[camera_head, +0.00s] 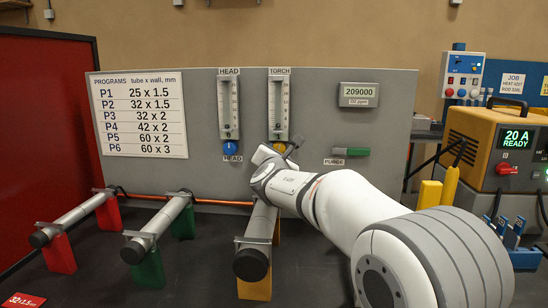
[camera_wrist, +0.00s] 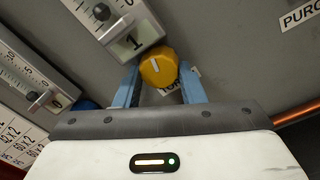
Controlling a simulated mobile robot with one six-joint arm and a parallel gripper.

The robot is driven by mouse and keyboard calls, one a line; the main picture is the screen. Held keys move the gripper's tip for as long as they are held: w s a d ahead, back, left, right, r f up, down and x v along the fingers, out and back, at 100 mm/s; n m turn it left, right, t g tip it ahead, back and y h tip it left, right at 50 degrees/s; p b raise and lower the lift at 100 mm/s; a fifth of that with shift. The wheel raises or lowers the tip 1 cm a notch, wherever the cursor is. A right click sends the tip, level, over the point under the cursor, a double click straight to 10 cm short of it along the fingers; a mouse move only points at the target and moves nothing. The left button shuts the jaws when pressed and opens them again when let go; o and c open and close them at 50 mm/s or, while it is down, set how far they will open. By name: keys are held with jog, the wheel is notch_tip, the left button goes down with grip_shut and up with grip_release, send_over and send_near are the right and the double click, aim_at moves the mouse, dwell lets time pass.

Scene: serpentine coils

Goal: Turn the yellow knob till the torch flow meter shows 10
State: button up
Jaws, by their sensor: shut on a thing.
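The yellow knob (camera_wrist: 159,68) shows in the wrist view, with a white pointer line on its face. My gripper (camera_wrist: 158,78) is shut on it, one blue finger on each side. In the wrist view the torch meter (camera_wrist: 115,22) appears tilted. Its small window reads 1, and a dark float sits low in its tube. The label by the knob is partly covered.
The head flow meter (camera_head: 228,108) with a blue knob (camera_head: 230,147) stands left of the torch meter. A ppm display (camera_head: 358,95) reads 209000. A green purge handle (camera_head: 356,151) is to the right. Tubes on coloured stands (camera_head: 147,268) lie in front.

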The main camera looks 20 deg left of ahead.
jog(key=o, duration=1)
jog(key=shift+b+v, duration=0.55)
jog(key=shift+v, duration=3.35)
